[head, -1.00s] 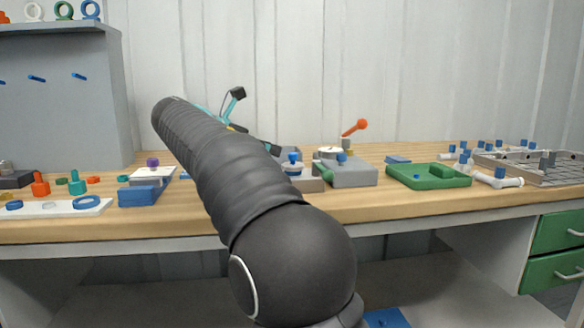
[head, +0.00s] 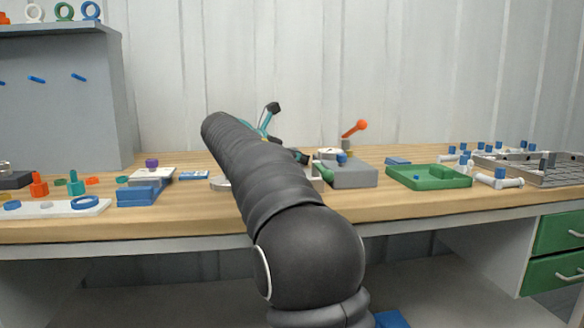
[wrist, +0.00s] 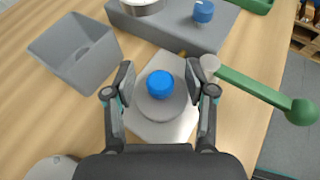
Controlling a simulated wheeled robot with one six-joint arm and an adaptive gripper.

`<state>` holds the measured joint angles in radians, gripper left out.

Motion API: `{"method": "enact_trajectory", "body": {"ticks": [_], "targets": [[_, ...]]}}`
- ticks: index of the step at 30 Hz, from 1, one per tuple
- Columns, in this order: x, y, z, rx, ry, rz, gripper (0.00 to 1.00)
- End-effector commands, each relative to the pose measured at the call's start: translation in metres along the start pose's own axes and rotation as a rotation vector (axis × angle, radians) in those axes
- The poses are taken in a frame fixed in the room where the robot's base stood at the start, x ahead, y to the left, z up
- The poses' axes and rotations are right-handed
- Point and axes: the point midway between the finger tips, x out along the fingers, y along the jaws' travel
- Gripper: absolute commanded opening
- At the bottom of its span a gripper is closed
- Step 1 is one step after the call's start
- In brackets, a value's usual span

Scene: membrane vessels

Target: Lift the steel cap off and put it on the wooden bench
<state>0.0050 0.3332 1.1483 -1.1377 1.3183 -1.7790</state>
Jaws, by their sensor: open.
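The steel cap (wrist: 155,107) is a grey round disc with a blue knob (wrist: 160,84) on top. In the wrist view it sits on a pale steel block (wrist: 162,131). My gripper (wrist: 160,80) is open, with one finger on each side of the knob and cap. I cannot tell whether the fingers touch it. In the head view my arm hides the cap and the fingertips. The wooden bench (head: 400,207) is pale wood; it also shows in the wrist view (wrist: 40,115).
A grey open bin (wrist: 75,52) stands left of the cap. A grey block (wrist: 180,28) with a second blue knob lies beyond it. A green-handled lever (wrist: 255,88) is close on the right. A round grey disc (wrist: 50,168) is at lower left. A green tray (head: 428,176) stands farther right.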

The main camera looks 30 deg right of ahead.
Motion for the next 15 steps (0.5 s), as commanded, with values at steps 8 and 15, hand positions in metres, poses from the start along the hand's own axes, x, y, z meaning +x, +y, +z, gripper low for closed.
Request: {"method": "enact_trajectory", "body": {"ticks": [8,15], "targets": [[-0.0008,0.0001,0.0001,0.0,0.0,0.0,0.23],[-0.0011,0.0001,0.0005,0.001,0.0,0.001,0.0]]}}
